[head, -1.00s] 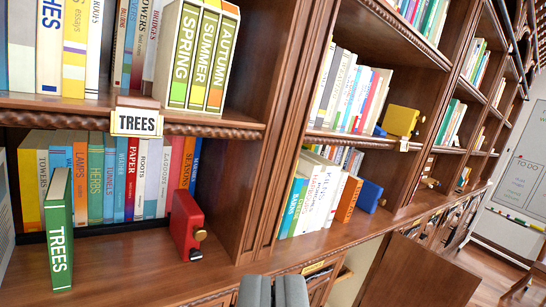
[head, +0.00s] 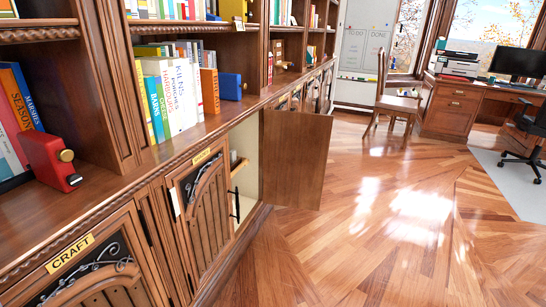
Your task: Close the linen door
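One cabinet door (head: 296,160) in the lower row stands open, swung out from the shelf front over the floor. I see its plain brown side, and no name plate shows on it, so I cannot read whether it is the linen door. The cabinet opening (head: 244,165) beside it shows a pale inside wall. My gripper is not in view.
A closed door with a yellow plate reading CRAFT (head: 70,254) is at the lower left. Another ornate door (head: 203,200) stands between it and the opening. A red bookend (head: 50,160) sits on the ledge.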

